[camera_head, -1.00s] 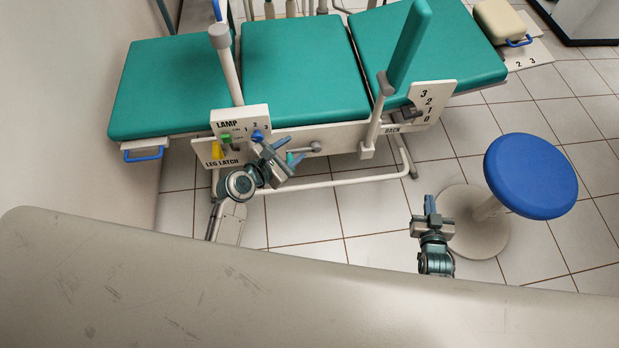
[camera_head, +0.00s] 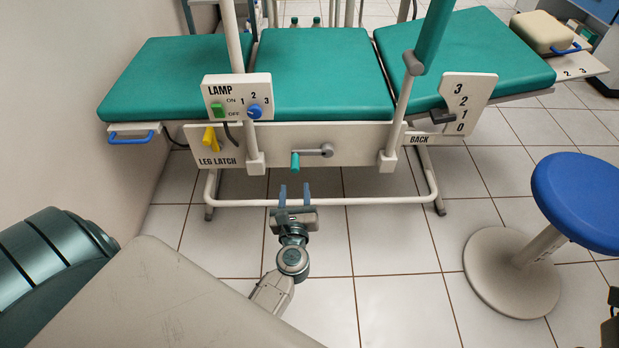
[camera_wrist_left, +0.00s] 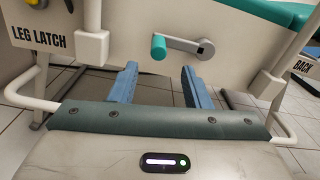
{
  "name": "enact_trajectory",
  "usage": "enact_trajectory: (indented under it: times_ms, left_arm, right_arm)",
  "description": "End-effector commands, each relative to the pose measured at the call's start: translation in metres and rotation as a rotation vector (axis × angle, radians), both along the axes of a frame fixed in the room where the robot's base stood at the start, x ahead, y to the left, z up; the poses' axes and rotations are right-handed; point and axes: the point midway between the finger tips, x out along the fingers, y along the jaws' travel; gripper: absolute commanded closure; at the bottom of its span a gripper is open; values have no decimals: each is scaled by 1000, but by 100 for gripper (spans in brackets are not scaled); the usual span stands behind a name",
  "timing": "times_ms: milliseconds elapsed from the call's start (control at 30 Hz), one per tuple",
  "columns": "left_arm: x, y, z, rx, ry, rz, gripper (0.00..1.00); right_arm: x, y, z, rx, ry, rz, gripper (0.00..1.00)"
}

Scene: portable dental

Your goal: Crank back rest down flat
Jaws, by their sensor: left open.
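The crank (camera_head: 313,151) is on the white side panel of the bed, with a grey arm and a teal handle (camera_head: 295,161) at its left end. It also shows in the left wrist view, with its teal handle (camera_wrist_left: 158,46) ahead of the fingers. My left gripper (camera_head: 294,192) is open and empty, below the handle and apart from it. The back rest (camera_head: 470,60) is the right teal cushion, tilted upward to the right. The grey pointer (camera_head: 440,117) by the BACK scale (camera_head: 464,103) sits near 1. A dark part at the right edge may be my right gripper (camera_head: 612,298), mostly cut off.
The LAMP panel (camera_head: 236,97) and yellow leg latch (camera_head: 210,138) are left of the crank. Posts stand on both sides of it. A white frame bar (camera_head: 350,201) runs below. A blue stool (camera_head: 580,200) stands at right.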

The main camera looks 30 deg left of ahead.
Motion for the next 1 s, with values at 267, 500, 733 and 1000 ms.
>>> enact_trajectory:
  times_ms: [267, 500, 733, 1000]
  left_arm:
    - [24, 17, 0, -2, -2, 10, 57]
    - [64, 41, -1, -3, -1, 10, 57]
    - [87, 55, -2, -3, 0, 9, 57]
    - [91, 58, -1, -3, 1, 10, 57]
  right_arm:
    - [-5, 0, 2, 0, -15, 1, 100]
    - [-4, 0, 0, 2, -14, -1, 100]
    - [-4, 0, -2, 5, -16, -3, 100]
    - [-4, 0, -2, 5, -17, -4, 100]
